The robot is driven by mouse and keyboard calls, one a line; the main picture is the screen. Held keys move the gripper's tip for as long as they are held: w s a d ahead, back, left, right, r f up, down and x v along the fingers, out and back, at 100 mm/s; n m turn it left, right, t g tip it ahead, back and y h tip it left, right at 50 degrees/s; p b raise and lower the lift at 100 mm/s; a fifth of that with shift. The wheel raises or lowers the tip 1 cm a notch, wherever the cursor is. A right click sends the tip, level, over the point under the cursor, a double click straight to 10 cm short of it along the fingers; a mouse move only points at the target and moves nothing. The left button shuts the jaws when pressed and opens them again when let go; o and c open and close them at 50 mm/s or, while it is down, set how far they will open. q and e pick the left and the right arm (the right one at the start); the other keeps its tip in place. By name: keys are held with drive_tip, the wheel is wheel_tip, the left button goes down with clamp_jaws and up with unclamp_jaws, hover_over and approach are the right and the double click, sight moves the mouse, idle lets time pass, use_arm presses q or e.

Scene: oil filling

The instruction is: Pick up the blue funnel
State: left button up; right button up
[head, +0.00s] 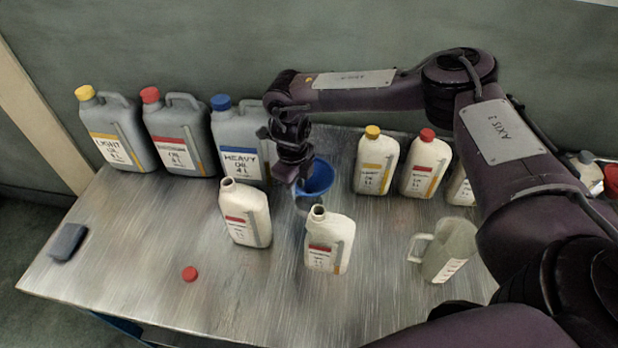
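The blue funnel (320,178) is near the middle of the table in the head view, wide mouth up. Its lower part is partly hidden behind an open white bottle and my gripper. My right gripper (298,188) comes down from above at the funnel's left rim and overlaps it in the picture. The fingers are dark and small here, so I cannot tell whether they are open or closed on the rim. My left gripper is not in view.
Open white bottles stand in front, left (246,214) and right (329,241). Large grey cans (178,138) line the back left; capped white bottles (376,163) stand right. A measuring jug (447,249), red cap (190,273) and dark grey block (67,241) are on the metal table (130,235).

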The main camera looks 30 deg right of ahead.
drive_tip(key=shift+f, duration=0.7)
clamp_jaws()
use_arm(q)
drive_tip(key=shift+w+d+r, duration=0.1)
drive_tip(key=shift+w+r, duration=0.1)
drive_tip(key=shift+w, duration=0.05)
use_arm(e)
drive_tip(key=shift+r, duration=0.1)
